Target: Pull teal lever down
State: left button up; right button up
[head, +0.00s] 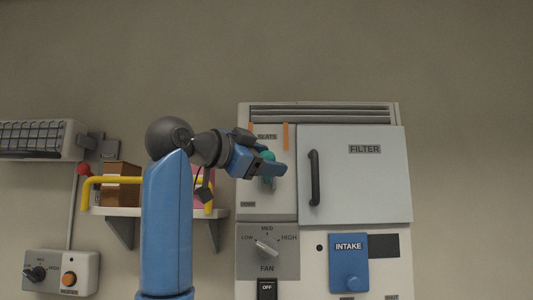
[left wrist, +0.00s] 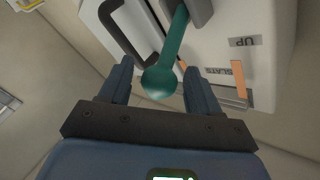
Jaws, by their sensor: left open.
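The teal lever (head: 267,156) is on the slats panel of the grey wall unit, partly hidden behind my left gripper (head: 268,170) in the head view. In the left wrist view the lever's teal shaft and round knob (left wrist: 159,82) point toward the camera. The knob lies between the two blue fingers of my left gripper (left wrist: 158,85), which are open, with a visible gap on each side. An orange mark (left wrist: 240,80) and the labels SLATS and UP show beside the lever. My right gripper is in neither view.
The filter door (head: 375,180) with its dark handle (head: 314,178) is just right of the lever. A fan knob (head: 266,248) and a blue intake cover (head: 348,264) are below. A shelf (head: 130,212) with a yellow rail (head: 86,195) and a brown box (head: 121,172) is at left.

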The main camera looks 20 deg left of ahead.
pick_arm(q)
jog(key=shift+d, duration=0.1)
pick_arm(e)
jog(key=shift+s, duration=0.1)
pick_arm(q)
jog(key=shift+w, duration=0.1)
grip_shut()
